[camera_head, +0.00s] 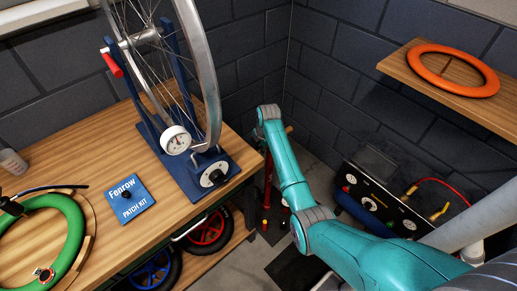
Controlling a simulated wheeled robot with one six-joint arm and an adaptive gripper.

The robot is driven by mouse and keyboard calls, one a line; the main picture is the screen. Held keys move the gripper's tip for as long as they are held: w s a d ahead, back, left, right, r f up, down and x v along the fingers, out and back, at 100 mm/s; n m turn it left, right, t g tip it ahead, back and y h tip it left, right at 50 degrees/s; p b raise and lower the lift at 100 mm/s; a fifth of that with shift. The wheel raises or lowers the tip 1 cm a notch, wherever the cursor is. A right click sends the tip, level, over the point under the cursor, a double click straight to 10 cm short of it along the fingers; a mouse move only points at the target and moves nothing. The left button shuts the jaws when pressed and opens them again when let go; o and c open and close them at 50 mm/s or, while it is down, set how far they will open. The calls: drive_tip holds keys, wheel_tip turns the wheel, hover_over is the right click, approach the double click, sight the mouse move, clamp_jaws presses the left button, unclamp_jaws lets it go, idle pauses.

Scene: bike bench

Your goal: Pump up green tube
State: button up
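The green tube (73,240) lies on the bench at the far left, cut off by the frame's left and bottom edges. A small round dark fitting with an orange-red rim (42,274) sits on its lower part. A red upright thing, seemingly a floor pump (267,190), stands on the floor by the bench's right end, partly hidden by my arm. A dark hose-like piece (50,188) lies just behind the tube.
A wheel in a blue truing stand (205,180) and a blue patch kit (127,198) occupy the wooden bench (95,165). Wheels sit on a lower shelf. An orange tube (485,75) lies on a wall shelf (400,68). A black machine (375,198) stands at right.

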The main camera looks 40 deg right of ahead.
clamp_jaws()
